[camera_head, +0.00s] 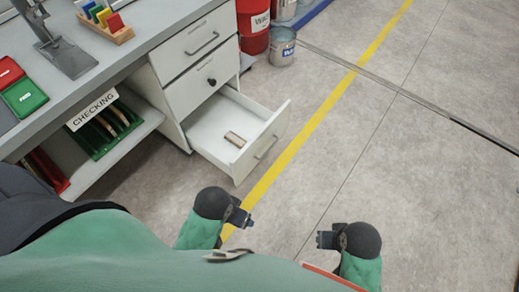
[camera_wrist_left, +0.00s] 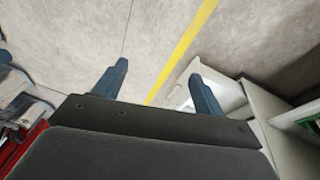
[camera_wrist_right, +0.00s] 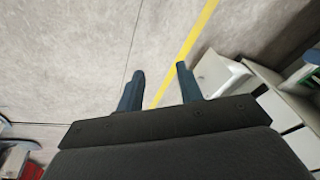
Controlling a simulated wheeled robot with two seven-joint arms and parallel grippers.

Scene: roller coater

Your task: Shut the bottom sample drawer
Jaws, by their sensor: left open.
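The bottom sample drawer (camera_head: 258,157) of the white cabinet (camera_head: 178,92) is pulled well out, with a small brown block (camera_head: 234,139) inside. Its bar handle (camera_head: 266,147) is on the front panel. The drawer also shows in the left wrist view (camera_wrist_left: 228,94) and the right wrist view (camera_wrist_right: 220,76). My left gripper (camera_head: 248,222) is open and empty, in front of the drawer and apart from it. It shows in its wrist view (camera_wrist_left: 158,72). My right gripper (camera_head: 322,239) is farther right, open and empty, as its wrist view (camera_wrist_right: 160,69) shows.
A shelf with a green rack (camera_head: 108,130) is to the left. A red drum (camera_head: 253,22) and a metal bucket (camera_head: 282,47) stand behind. The floor right of the drawer is clear.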

